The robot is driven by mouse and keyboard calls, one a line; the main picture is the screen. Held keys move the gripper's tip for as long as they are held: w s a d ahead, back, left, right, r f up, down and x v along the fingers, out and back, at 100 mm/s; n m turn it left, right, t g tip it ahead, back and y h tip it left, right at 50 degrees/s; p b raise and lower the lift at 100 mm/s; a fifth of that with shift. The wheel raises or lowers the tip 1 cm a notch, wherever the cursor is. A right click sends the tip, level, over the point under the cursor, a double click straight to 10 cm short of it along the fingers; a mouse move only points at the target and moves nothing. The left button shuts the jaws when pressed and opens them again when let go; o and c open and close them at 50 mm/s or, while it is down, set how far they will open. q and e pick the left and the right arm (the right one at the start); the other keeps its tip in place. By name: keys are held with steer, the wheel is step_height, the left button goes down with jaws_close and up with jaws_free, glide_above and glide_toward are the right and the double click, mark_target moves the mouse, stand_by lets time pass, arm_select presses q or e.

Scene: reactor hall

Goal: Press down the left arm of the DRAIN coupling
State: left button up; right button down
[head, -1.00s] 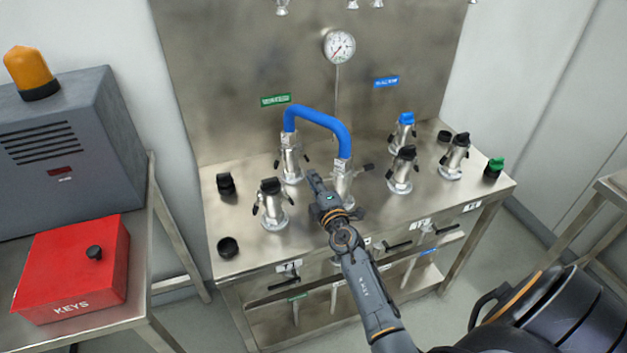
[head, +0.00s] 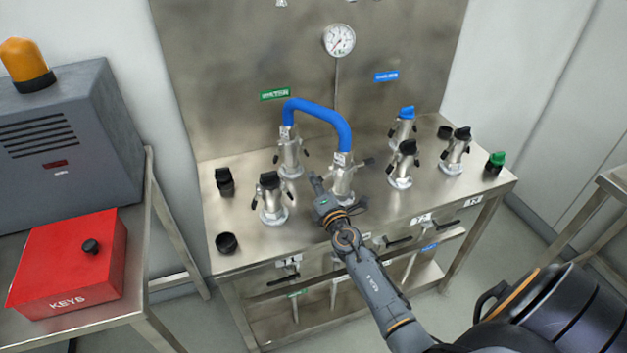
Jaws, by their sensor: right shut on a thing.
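A blue hose (head: 318,106) arches between two silver couplings on the steel bench. The front coupling (head: 342,177), at the hose's right end, stands upright; I take it for the DRAIN coupling, but its tag is too small to read. Its right arm (head: 368,162) sticks out sideways. My right gripper (head: 318,184) is at this coupling's left side, shut on its left arm, which the fingers mostly hide. The rear coupling (head: 290,155) holds the hose's left end, with its arms hanging at its sides. My left gripper is not in view.
Capped couplings stand close by, one at left (head: 271,197) and one at right (head: 402,164). A pressure gauge (head: 339,40) is on the back panel. A red KEYS box (head: 70,262) sits on the left table.

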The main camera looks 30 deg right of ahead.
steer(key=f+n, duration=0.1)
steer(key=d+n+b, duration=0.1)
steer(key=n, duration=0.1)
steer(key=shift+s+f+n, duration=0.1)
steer(key=shift+f+n, duration=0.2)
steer(key=shift+f, duration=0.05)
steer(key=shift+s+d+f+n+b, duration=0.1)
steer(key=shift+d+f+n+b, duration=0.15)
steer(key=shift+n, duration=0.6)
steer(key=shift+s+d+f+n+b, duration=0.15)
steer(key=shift+d+f+n, duration=0.15)
steer(key=shift+n, duration=0.55)
steer(key=shift+d, duration=0.1)
steer(key=c, duration=1.5)
jaws_free()
steer(key=shift+o, duration=0.2)
steer(key=shift+r, duration=0.1)
steer(key=v, duration=0.7)
steer(key=shift+s, duration=0.2)
